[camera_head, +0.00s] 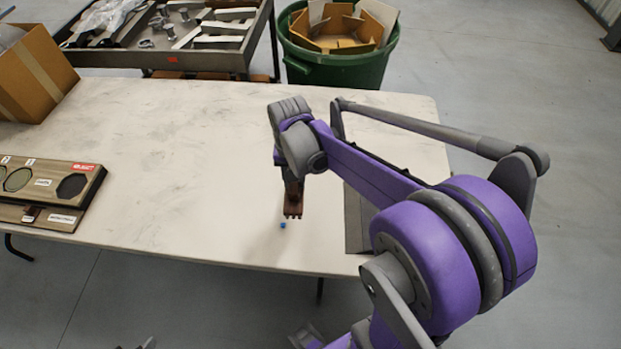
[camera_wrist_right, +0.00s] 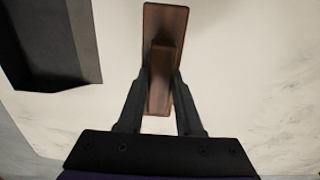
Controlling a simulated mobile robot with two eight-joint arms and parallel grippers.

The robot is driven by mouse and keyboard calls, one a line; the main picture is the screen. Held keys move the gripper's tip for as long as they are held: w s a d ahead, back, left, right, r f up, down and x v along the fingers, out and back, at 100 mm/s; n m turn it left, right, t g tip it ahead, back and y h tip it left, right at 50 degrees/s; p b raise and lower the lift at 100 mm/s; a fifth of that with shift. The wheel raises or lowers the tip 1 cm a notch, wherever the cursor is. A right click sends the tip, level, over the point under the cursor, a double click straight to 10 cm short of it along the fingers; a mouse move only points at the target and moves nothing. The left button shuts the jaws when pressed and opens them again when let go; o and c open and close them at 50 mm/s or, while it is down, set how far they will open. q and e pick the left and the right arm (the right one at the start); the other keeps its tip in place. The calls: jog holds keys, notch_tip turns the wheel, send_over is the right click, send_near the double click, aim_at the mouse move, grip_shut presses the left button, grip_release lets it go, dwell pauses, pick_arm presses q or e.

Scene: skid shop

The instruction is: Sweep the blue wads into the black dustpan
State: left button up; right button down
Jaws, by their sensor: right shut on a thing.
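My right gripper (camera_head: 291,182) is shut on a brown wooden brush (camera_head: 293,206), held over the front part of the white table. In the right wrist view the brush (camera_wrist_right: 165,30) sits between the two dark fingers. One small blue wad (camera_head: 283,225) lies on the table just in front of the brush, near the front edge. The dark dustpan (camera_head: 357,222) lies to the right of the brush, partly hidden by my right arm; part of it shows in the right wrist view (camera_wrist_right: 55,45). Small grey tips at the bottom edge may be my left gripper (camera_head: 137,344).
The white table (camera_head: 180,150) is clear in the middle. A board with shaped cutouts (camera_head: 50,185) lies at its left edge, and a cardboard box (camera_head: 35,75) stands behind it. A green bin (camera_head: 340,65) and a metal parts cart (camera_head: 170,55) stand beyond the far edge.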

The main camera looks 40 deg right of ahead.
jog(key=w+a, duration=0.6)
jog(key=shift+f+b, duration=2.6)
jog(key=shift+f, duration=1.3)
jog(key=shift+f+b, duration=0.45)
jog(key=shift+f, duration=0.15)
jog(key=shift+r, duration=0.1)
jog(key=shift+d, duration=0.1)
jog(key=shift+s+d, duration=6.65)
jog(key=shift+s, duration=0.15)
jog(key=shift+s+d+r+p, duration=0.2)
jog(key=shift+s+d+p, duration=0.1)
jog(key=shift+s+d, duration=2)
